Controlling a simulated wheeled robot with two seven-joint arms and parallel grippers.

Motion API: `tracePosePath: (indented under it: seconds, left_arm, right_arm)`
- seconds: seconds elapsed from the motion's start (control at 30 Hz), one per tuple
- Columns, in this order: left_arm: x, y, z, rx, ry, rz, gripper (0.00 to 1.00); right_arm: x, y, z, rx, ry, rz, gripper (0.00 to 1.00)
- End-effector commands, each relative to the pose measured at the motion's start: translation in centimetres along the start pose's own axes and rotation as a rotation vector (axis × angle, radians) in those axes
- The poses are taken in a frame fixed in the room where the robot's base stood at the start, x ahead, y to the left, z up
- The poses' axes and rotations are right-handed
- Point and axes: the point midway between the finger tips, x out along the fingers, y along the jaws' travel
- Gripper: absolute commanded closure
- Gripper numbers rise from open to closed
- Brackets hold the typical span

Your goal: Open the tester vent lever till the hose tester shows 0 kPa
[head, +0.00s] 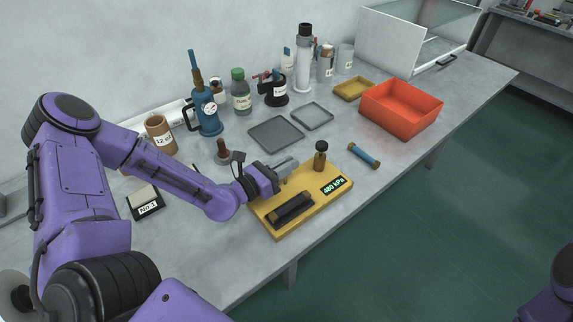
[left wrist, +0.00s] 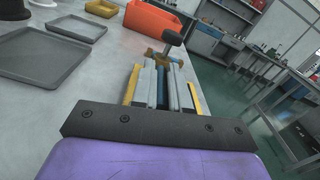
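The yellow hose tester (head: 262,222) lies near the table's front edge. Its display (head: 333,185) seems to read 400 kPa. A dark cradle with brass-coloured ends (head: 290,211) sits on its front part. The vent lever (head: 320,154), with a dark knob on a brass-coloured fitting, stands upright at the tester's back right. My left gripper (head: 287,168) is over the tester's back left part, to the left of the lever and apart from it. In the left wrist view the knob (left wrist: 172,37) shows just beyond the fingertips, which have a narrow gap between them. My right gripper is out of view.
A blue hose piece (head: 363,155) lies right of the tester. Grey trays (head: 277,133), a yellow tray (head: 353,88) and a red-orange bin (head: 401,108) are behind. Bottles and a blue pump (head: 206,118) line the wall. A labelled block (head: 146,202) is at the left.

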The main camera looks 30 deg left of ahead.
Motion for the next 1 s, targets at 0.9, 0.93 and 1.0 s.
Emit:
tracePosePath:
  seconds: [0.9, 0.93, 1.0]
  left_arm:
    - [0.0, -2.6, -1.1, 0.372, 0.001, 0.001, 0.60]
    - [0.0, -2.6, -1.1, 0.372, 0.001, 0.001, 0.60]
    - [0.0, -2.6, -1.1, 0.371, 0.000, 0.000, 0.60]
  right_arm:
    - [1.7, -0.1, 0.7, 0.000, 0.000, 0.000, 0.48]
    - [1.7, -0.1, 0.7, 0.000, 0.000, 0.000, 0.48]
    - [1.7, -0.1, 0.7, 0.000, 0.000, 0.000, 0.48]
